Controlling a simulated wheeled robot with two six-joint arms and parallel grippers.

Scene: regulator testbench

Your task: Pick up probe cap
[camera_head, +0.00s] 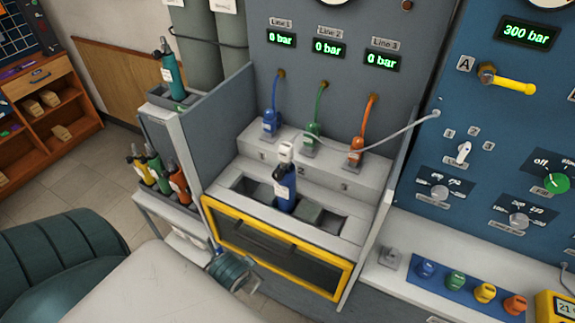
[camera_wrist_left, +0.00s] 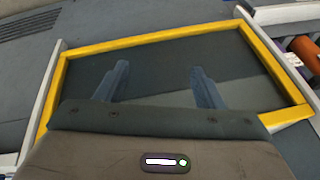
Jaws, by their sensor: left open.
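I cannot tell for sure which part is the probe cap. A small white piece (camera_head: 286,151) sits on top of the upright blue bottle (camera_head: 285,188) in the bench tray, close to the end of a thin grey hose. Several coloured caps stand in a row on a blue strip (camera_head: 441,281) at the lower right, beside a small grey piece (camera_head: 390,257). In the left wrist view my left gripper (camera_wrist_left: 158,68) is open and empty, its two fingers apart before a dark panel in a yellow frame (camera_wrist_left: 150,41). My right gripper is not in view.
The yellow-framed panel also fronts the bench in the head view (camera_head: 345,292). A side rack with several bottles (camera_head: 148,168) stands left of it. The grey hose (camera_head: 405,131) arcs across the bench to the blue wall panel. Bare floor shows at the left.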

